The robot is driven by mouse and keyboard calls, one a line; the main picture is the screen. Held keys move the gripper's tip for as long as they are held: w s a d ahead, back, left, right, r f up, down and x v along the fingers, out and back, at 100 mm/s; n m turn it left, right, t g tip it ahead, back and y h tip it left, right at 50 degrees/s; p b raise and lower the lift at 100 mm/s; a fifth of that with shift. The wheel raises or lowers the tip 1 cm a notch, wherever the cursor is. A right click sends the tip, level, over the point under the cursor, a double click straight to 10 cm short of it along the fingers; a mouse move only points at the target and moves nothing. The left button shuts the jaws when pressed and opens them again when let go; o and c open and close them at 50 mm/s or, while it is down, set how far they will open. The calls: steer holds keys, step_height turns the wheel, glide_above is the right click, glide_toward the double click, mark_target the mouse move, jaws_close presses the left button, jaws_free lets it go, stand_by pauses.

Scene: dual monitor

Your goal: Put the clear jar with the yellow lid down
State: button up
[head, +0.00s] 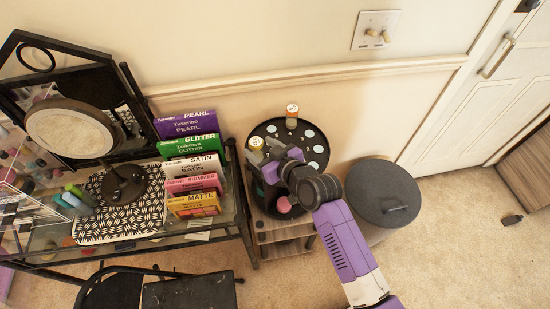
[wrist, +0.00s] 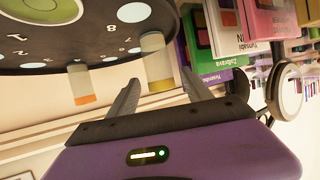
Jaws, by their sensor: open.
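The clear jar with the yellow lid (wrist: 155,58) stands on the black round tray (wrist: 100,50) in the wrist view, which shows the scene upside down. In the head view the jar (head: 256,145) is at the tray's left edge. My gripper (wrist: 160,76) is open, with its two fingers apart on either side of the jar in the picture; I cannot tell whether either touches it. In the head view my gripper (head: 270,156) is over the left part of the tray (head: 312,143), partly hidden by my wrist.
A jar with an orange lid (head: 292,114) stands at the tray's back edge. Colourful palette boxes (head: 192,145) and a round mirror (head: 70,133) are on the glass table to the left. A dark lidded bin (head: 383,192) stands to the right, with open carpet beyond.

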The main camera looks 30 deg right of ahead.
steer(key=b+v, duration=0.1)
steer(key=v, duration=0.8)
steer(key=shift+s, duration=0.15)
steer(key=s+a+f+m+h, duration=0.1)
steer(key=s+f+m+h, duration=0.1)
steer(key=s, duration=1.6)
steer(key=s+r+t, duration=0.1)
steer(key=s+r, duration=0.8)
steer(key=s, duration=0.5)
steer(key=shift+s+a, duration=0.25)
steer(key=shift+s, duration=0.1)
